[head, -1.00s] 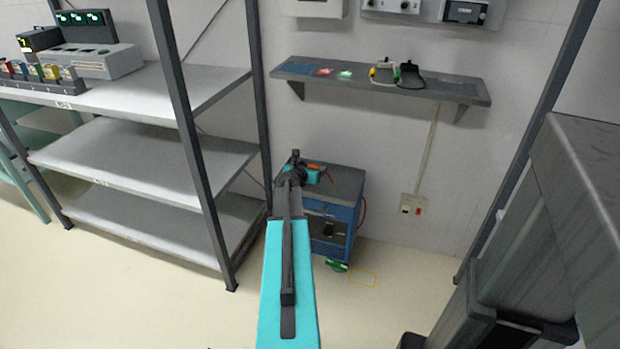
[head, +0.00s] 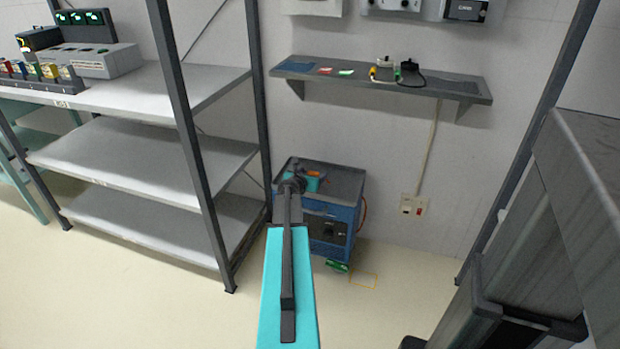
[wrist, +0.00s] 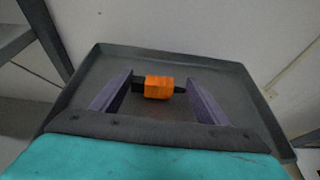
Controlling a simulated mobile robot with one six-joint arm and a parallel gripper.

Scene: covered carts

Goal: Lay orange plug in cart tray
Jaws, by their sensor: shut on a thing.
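The orange plug (wrist: 158,88) lies crosswise between the two fingers of my gripper (wrist: 160,95) in the wrist view. It has dark ends, and my gripper is shut on it. Below it is the dark, rimmed cart tray (wrist: 90,72), the top of the blue cart (head: 333,222) in the head view. In that view my gripper (head: 308,181) is over the left part of the tray, and a bit of orange shows beside it. I cannot tell whether the plug touches the tray.
A grey shelf rack (head: 150,165) stands close to the left of the cart. A wall shelf (head: 440,87) with cables and small cards is above and behind. A green object (head: 337,266) lies on the floor by the cart. The tray's right side is clear.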

